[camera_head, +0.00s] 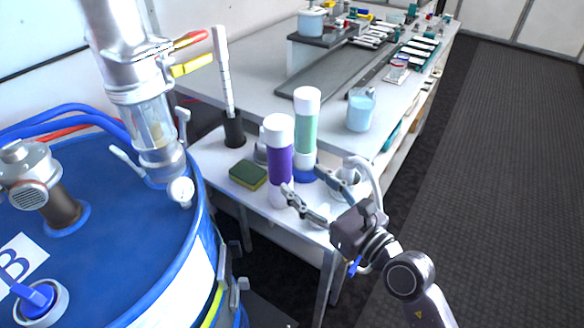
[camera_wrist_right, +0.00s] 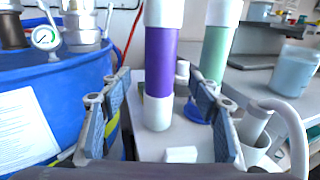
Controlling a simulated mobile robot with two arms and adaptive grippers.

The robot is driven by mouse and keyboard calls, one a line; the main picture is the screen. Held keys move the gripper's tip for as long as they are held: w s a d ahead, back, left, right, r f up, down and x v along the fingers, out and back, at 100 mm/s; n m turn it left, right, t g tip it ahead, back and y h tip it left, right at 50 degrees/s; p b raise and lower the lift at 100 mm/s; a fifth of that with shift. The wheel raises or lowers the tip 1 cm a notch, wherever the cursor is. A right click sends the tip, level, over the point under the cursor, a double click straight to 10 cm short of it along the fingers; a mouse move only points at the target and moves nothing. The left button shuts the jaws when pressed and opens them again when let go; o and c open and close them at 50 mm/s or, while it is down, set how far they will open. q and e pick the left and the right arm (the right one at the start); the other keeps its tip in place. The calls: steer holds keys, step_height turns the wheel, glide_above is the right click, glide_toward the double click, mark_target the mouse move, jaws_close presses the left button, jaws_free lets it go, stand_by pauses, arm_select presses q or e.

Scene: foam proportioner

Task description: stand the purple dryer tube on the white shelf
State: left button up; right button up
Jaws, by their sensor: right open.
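The purple dryer tube (camera_head: 279,160), with a white cap and white base, stands upright on the low white bench top (camera_head: 215,158). Its purple body (camera_wrist_right: 160,62) also shows in the right wrist view. My right gripper (camera_head: 303,180) is open, its fingers pointing at the tube's lower part. In the right wrist view, the tube appears in the gap between the open fingers (camera_wrist_right: 158,80), which do not close on it. I cannot tell whether the tube is fully between them. My left gripper is not in view. I cannot tell which surface is the white shelf.
A green tube (camera_head: 306,125) with a blue base stands close behind the purple one. A sponge (camera_head: 248,175), a brush in a black holder (camera_head: 233,130) and a white cup (camera_head: 343,184) are near. A blue drum (camera_head: 110,265) fills the left. A pale blue beaker (camera_head: 360,110) stands behind.

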steer(key=shift+v, duration=1.35)
